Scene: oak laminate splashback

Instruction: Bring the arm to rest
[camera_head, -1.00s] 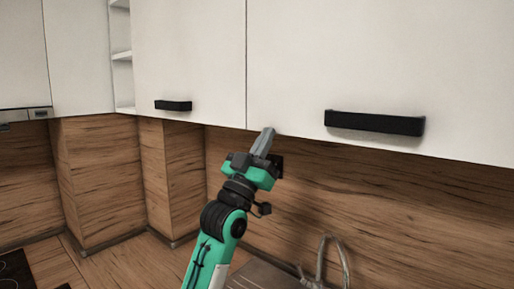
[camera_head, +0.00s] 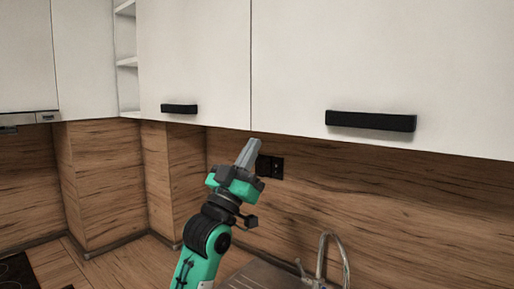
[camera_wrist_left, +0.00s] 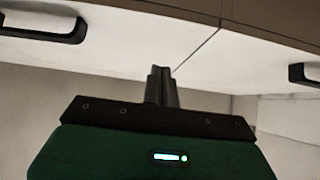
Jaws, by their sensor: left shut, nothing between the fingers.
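My left gripper (camera_head: 249,149) points up in front of the wood splashback, just under the white wall cabinets. Its grey fingers are together with nothing between them. In the left wrist view its shut fingers (camera_wrist_left: 161,84) point towards the seam between two cabinet doors, apart from both handles. My green and black left arm rises from the bottom of the head view. My right gripper is not in view.
Two closed white cabinet doors carry black handles, one at left (camera_head: 179,109) and one at right (camera_head: 370,121). A black wall socket (camera_head: 270,166) sits behind the gripper. A metal tap (camera_head: 333,258) stands at the lower right. A hob (camera_head: 16,272) lies at the lower left.

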